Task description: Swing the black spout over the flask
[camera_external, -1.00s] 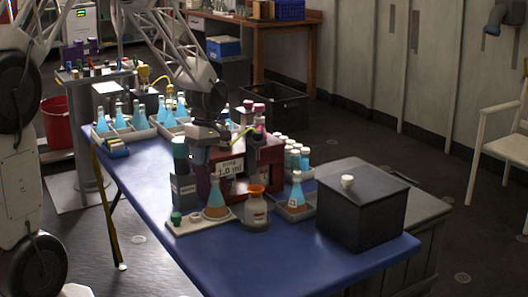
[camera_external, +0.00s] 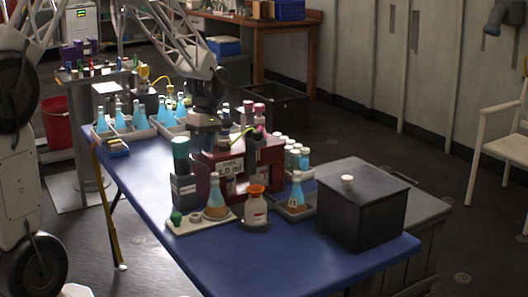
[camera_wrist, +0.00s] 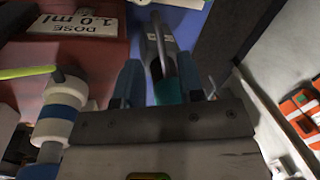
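The maroon dosing unit (camera_external: 265,154) stands on the blue table with a white label reading a dose of 1.0 ml; the label also shows upside down in the wrist view (camera_wrist: 82,22). A dark spout-like part (camera_external: 252,146) is at its front, small and hard to make out. Conical flasks stand nearby: one (camera_external: 215,200) on the white tray and one (camera_external: 297,192) in the grey tray. My gripper (camera_external: 205,127) is above the unit's left end. In the wrist view its blue fingers (camera_wrist: 160,82) are apart, with a teal cap seen between them; contact is unclear.
A grey holder (camera_external: 183,188) with a green-capped bottle stands close left of the unit. An orange-topped bottle (camera_external: 255,207) is in front. A black box (camera_external: 362,214) stands at the right. Several blue flasks are at the back left.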

